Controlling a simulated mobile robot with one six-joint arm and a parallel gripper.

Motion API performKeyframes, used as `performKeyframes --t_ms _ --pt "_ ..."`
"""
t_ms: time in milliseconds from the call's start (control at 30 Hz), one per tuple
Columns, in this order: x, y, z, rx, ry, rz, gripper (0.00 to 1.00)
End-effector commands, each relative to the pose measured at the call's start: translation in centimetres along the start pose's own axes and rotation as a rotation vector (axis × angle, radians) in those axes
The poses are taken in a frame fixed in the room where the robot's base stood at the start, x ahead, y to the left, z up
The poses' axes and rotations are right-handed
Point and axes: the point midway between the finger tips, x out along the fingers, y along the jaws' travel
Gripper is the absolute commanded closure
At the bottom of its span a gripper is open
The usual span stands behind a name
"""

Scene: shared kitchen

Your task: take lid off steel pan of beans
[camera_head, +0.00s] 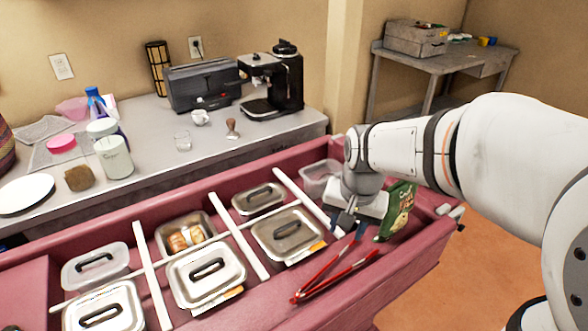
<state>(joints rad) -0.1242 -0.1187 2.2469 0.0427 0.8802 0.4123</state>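Several pans with lids sit in the red counter's wells, and their contents are hidden, so I cannot tell which holds beans. A steel lid with a dark handle (287,232) covers the pan nearest my gripper. Another lidded steel pan (206,272) sits left of it, and a smaller lidded pan (258,198) sits behind. Two more lidded pans (95,262) (103,308) are at the far left. My gripper (348,224) points down to the right of the nearest lid, apart from it. Its fingers are small and partly hidden, so their opening is unclear.
An uncovered pan (183,236) holds food. Red-handled tongs (335,275) lie on the counter front, below my gripper. A green packet (397,210) stands right of my gripper, and a clear tub (319,180) sits behind it. White dividers (237,248) separate the wells.

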Motion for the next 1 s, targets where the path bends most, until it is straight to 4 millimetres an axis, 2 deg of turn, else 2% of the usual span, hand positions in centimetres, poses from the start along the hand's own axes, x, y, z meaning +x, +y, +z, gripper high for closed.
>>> performKeyframes --t_ms 33,200,333,500,700,1000 --pt "-0.2 -1.6 -1.7 0.054 -0.026 0.002 0.63" --pt "1.9 -6.5 -6.2 0.261 -0.088 0.011 0.63" --pt "4.5 -10.1 -8.7 0.413 -0.132 0.03 0.63" --pt "8.1 -13.6 -10.6 0.568 -0.171 0.058 0.63" --pt "10.5 -15.4 -11.2 0.658 -0.189 0.077 0.63" --pt "13.6 -15.5 -10.5 0.671 -0.192 0.08 0.63"
